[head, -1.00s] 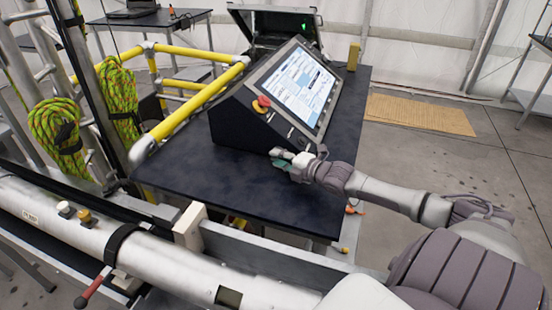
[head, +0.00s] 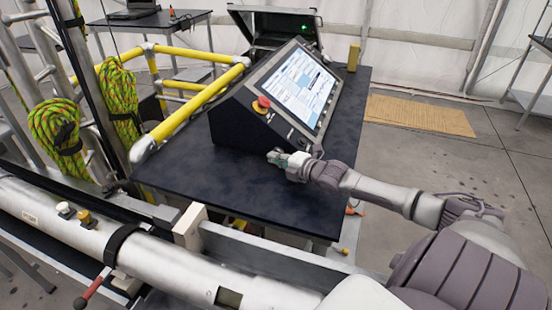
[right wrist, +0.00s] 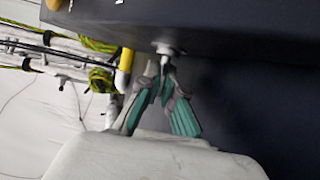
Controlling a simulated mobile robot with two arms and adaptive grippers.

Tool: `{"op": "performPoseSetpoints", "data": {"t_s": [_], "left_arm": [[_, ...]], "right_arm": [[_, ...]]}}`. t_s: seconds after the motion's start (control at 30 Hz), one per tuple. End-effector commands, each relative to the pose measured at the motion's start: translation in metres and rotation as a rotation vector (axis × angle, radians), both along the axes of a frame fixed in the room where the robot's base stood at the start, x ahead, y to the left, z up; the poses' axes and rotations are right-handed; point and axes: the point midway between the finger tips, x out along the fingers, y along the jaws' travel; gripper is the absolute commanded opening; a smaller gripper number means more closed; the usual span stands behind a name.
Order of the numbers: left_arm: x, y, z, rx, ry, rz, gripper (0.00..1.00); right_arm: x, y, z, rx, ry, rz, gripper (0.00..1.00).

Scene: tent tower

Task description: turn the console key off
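The console (head: 240,120) is a dark sloped box with a lit screen, standing on a dark tabletop. In the right wrist view its dark face (right wrist: 240,30) fills the top. The silver console key (right wrist: 165,50) sticks out of that face. My right gripper (right wrist: 162,66) has teal-padded fingers that converge on the key, with their tips closed around it. In the head view the right gripper (head: 274,157) is at the lower front of the console, and its fingers hide the key. The key's exact angle cannot be read. My left gripper is not in view.
A red emergency knob (head: 261,104) with a yellow collar sits on the console above the gripper. The dark tabletop (head: 200,185) is clear in front. Yellow rails (head: 200,97) and coiled green ropes (head: 57,127) stand to the left. An open case (head: 275,22) is behind.

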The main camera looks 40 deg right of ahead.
Motion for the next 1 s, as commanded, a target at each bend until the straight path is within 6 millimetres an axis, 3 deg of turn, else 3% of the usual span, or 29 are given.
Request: {"op": "performPoseSetpoints", "data": {"t_s": [0.27,0.47,1.0], "left_arm": [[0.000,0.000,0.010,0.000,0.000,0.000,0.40],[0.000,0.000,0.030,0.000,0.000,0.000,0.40],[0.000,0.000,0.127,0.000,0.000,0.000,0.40]], "right_arm": [[0.000,0.000,0.004,-0.026,0.045,0.001,0.00],[0.001,-0.001,0.009,-0.083,0.149,0.000,0.00],[0.004,0.000,0.015,-0.306,0.587,-0.002,0.00]]}}
